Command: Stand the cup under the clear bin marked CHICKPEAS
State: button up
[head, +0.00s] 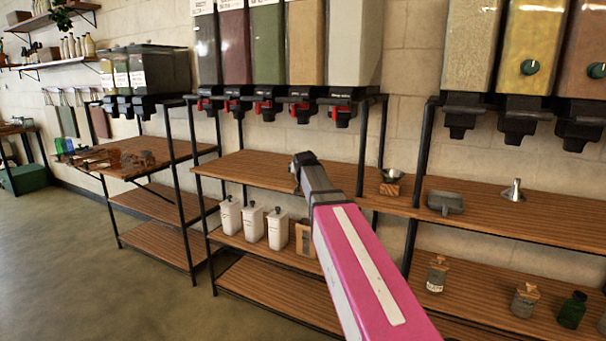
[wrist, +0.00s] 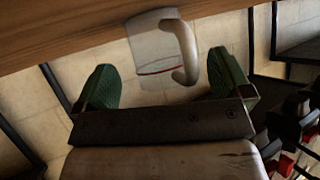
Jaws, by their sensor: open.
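A clear cup (wrist: 155,55) with a white handle and a thin red line shows in the wrist view, where the scene appears upside down. Its base meets the wooden shelf edge at the top of that view. My gripper (wrist: 165,78) is open, its green fingertips apart to either side of the cup; I cannot tell whether they touch it. In the head view my gripper (head: 304,160) is over the middle shelf, and the cup cannot be made out. Tall bins (head: 268,45) stand above; their labels are cut off or unreadable, so I cannot tell which is CHICKPEAS.
Red-handled dispenser spouts (head: 265,108) hang above the wooden middle shelf (head: 235,165). White containers (head: 253,222) stand on the shelf below. Black posts divide the racks.

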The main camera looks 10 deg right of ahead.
jog(key=v, duration=0.9)
jog(key=shift+s+r, duration=0.25)
jog(key=shift+f, duration=0.1)
